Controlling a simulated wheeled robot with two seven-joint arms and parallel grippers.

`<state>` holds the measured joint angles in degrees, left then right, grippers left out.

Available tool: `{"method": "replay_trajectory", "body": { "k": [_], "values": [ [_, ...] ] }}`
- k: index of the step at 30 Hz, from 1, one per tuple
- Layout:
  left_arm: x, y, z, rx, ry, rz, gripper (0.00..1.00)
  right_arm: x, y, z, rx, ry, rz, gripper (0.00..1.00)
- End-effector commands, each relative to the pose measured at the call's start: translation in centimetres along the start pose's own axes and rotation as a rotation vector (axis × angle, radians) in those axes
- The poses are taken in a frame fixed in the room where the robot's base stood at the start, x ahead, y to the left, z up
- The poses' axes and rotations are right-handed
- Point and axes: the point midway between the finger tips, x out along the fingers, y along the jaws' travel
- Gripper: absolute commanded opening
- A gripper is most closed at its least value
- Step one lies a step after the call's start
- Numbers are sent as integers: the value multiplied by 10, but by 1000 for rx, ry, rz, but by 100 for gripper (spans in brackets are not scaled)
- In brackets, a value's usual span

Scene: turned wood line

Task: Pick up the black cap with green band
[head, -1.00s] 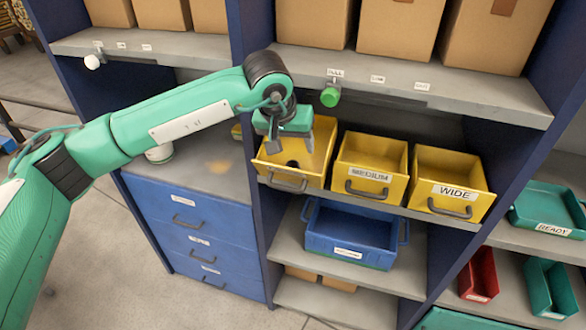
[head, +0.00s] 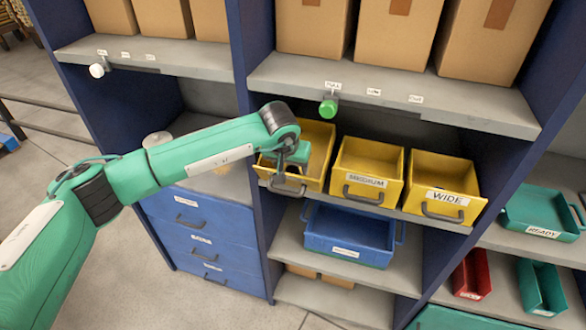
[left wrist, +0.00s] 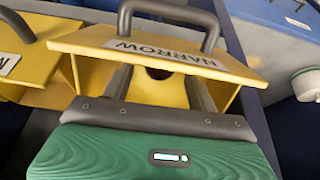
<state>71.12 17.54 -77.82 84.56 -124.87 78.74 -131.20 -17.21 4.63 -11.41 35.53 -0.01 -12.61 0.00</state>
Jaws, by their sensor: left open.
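I cannot make out a black cap with a green band in either view. My left gripper (head: 288,181) is open, pointing down at the front of the left yellow bin (head: 318,140). In the left wrist view the gripper's two fingers (left wrist: 160,88) stand apart beside this bin's front panel (left wrist: 160,52), labelled NARROW. Between them, a small dark reddish round shape (left wrist: 158,73) shows inside the bin; I cannot tell what it is. The gripper hides much of the bin's inside in the head view. My right gripper is not in view.
The MEDIUM bin (head: 366,170) and WIDE bin (head: 440,185) stand to the right on the same shelf. A green knob (head: 328,107) hangs from the shelf edge above. A blue crate (head: 348,233) sits below. A teal READY tray (head: 541,212) is at the right.

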Motion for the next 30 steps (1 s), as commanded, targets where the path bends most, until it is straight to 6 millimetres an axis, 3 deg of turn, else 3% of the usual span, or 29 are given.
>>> {"method": "replay_trajectory", "body": {
  "k": [1,6,14,21,30],
  "values": [
    [2,2,-1,0,-3,1,59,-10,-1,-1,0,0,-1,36],
    [23,1,0,-1,-2,0,59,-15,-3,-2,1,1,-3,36],
    [27,1,0,1,1,0,59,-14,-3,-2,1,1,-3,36],
    [27,0,0,0,0,0,13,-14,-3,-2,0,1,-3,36],
    [26,0,0,0,1,0,11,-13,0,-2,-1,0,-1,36]
  ]
}}
